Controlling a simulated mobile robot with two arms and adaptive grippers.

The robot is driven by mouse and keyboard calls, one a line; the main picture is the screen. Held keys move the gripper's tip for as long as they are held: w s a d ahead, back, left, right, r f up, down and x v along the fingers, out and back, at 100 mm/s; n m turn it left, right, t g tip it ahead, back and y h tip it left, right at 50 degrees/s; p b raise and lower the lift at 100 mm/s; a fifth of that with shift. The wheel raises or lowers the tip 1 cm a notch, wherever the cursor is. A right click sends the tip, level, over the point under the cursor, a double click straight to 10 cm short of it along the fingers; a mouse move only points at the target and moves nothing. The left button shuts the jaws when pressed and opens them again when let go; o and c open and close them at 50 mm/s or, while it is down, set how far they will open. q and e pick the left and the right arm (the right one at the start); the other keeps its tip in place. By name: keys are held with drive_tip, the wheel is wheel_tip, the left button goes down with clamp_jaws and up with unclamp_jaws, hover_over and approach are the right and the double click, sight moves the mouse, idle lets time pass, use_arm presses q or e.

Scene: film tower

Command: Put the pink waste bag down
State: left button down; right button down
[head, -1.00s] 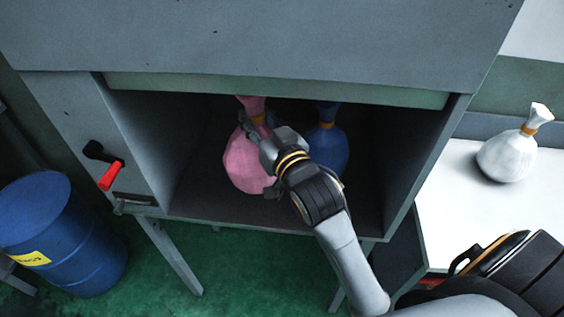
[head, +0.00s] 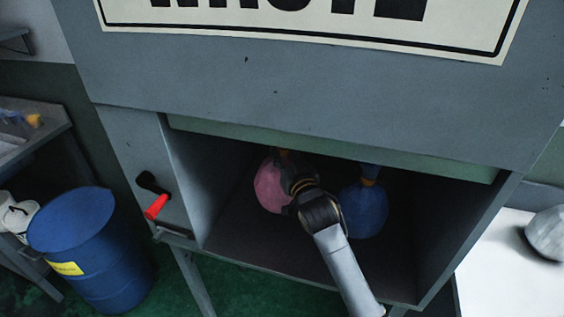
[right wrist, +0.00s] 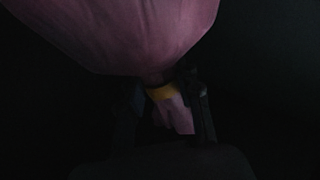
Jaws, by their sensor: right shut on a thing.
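The pink waste bag (head: 269,188) is inside the dark compartment of the grey cabinet (head: 300,85), left of centre. My right arm reaches in from the front, and its gripper is shut on the neck of the bag. In the right wrist view the pink bag (right wrist: 130,30) fills the top, and its yellow-tied neck is between the fingers of my right gripper (right wrist: 168,108). The fingers are mostly hidden in the head view. Whether the bag touches the compartment floor (head: 270,252) is hard to tell. My left gripper is out of view.
A blue bag (head: 365,211) stands in the compartment just right of my arm. A green-grey lip (head: 330,152) runs along the top of the opening. A red-handled lever (head: 156,206) is on the left. A blue barrel (head: 95,250) stands further left.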

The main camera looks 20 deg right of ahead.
drive_tip(key=shift+w+f, duration=1.15)
drive_tip(key=shift+f, duration=0.1)
wheel_tip(320, 180, down, 3)
drive_tip(key=shift+f+p, duration=0.1)
drive_tip(key=shift+p, duration=0.4)
drive_tip(key=c, duration=0.9)
unclamp_jaws()
drive_tip(key=shift+f, duration=0.15)
